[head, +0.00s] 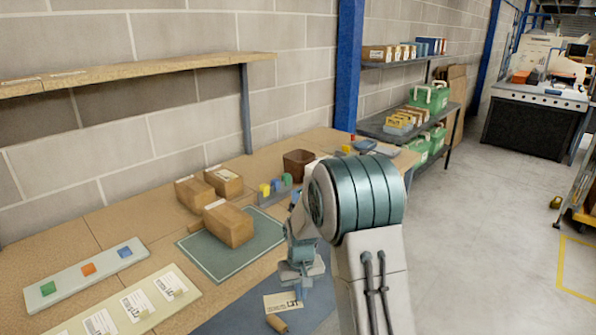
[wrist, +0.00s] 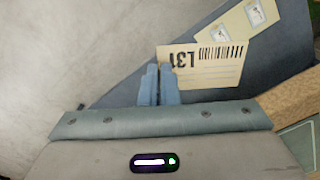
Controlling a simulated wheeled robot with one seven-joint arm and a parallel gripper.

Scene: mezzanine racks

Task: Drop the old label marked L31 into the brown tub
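The old label marked L31 (head: 283,302) is a cream card with a barcode; it fills the upper middle of the wrist view (wrist: 215,66). My gripper (head: 298,290) is shut on the label's end by the L31 print; its blue fingers (wrist: 158,72) are almost together in the wrist view. The label overlaps the cream board behind it there and looks raised above the bench; how high I cannot tell. The brown tub (head: 298,157) stands farther back on the bench, beyond my gripper, partly hidden by my arm. Its inside is mostly hidden.
Cardboard boxes (head: 229,224) stand on and beside a green mat (head: 205,258). Small coloured blocks (head: 276,187) stand before the tub. Open floor is at the right.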

